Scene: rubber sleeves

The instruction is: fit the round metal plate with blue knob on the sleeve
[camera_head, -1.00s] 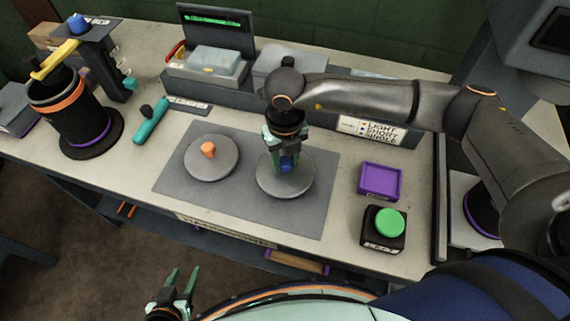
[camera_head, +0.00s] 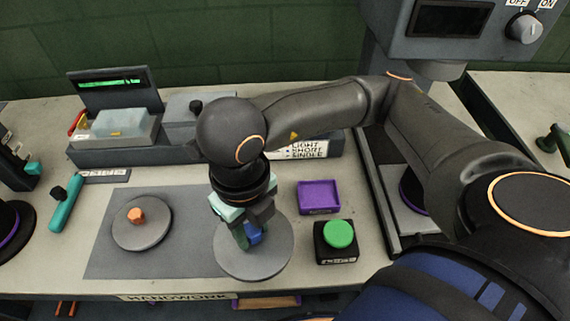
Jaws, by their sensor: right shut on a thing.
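The round metal plate with the blue knob (camera_head: 268,261) hangs under my right gripper (camera_head: 250,234). The gripper points down and is shut on the blue knob (camera_head: 255,236). The plate looks raised above the table, over the right edge of the grey mat. A black cylindrical part with a purple ring (camera_head: 412,192), possibly a sleeve, stands right of the table on a light plate, mostly hidden by my right arm. Another black round part with a purple ring (camera_head: 10,238) is cut off at the left edge. My left gripper is not in view.
A second round plate with an orange knob (camera_head: 140,232) lies on the grey mat (camera_head: 105,262). A purple tray (camera_head: 319,197) and a green button box (camera_head: 337,238) stand to the right. A teal tool (camera_head: 65,204) lies left. A grey machine (camera_head: 455,30) overhangs at top right.

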